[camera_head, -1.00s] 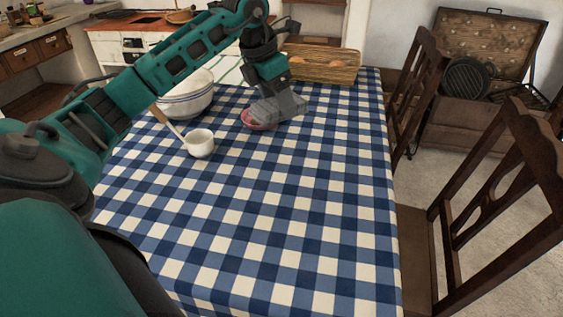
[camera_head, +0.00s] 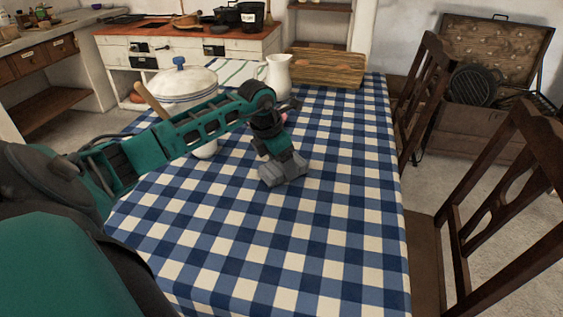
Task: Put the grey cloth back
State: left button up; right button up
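I cannot make out a grey cloth anywhere in view. My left gripper (camera_head: 284,172) comes in from the left and points down, low over the middle of the checked tabletop. Its grey end is seen from behind, so I cannot tell whether the fingers are open or shut, or whether they hold anything. A white cloth with green stripes (camera_head: 232,70) lies at the far end of the table, partly hidden by a pot and a pitcher. My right gripper is not in view.
The blue-and-white checked table (camera_head: 270,240) is clear in front. Behind my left arm stand a lidded white pot (camera_head: 182,82), a wooden handle (camera_head: 150,99) and a mostly hidden white cup (camera_head: 205,150). Chairs (camera_head: 505,190) line the right.

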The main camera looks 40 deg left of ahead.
aim_at(270, 169)
pick_arm(q)
jog(key=shift+f, duration=0.15)
jog(key=o, duration=1)
jog(key=shift+p+v, duration=0.75)
jog(key=shift+v, duration=5.45)
jog(key=shift+d, duration=0.1)
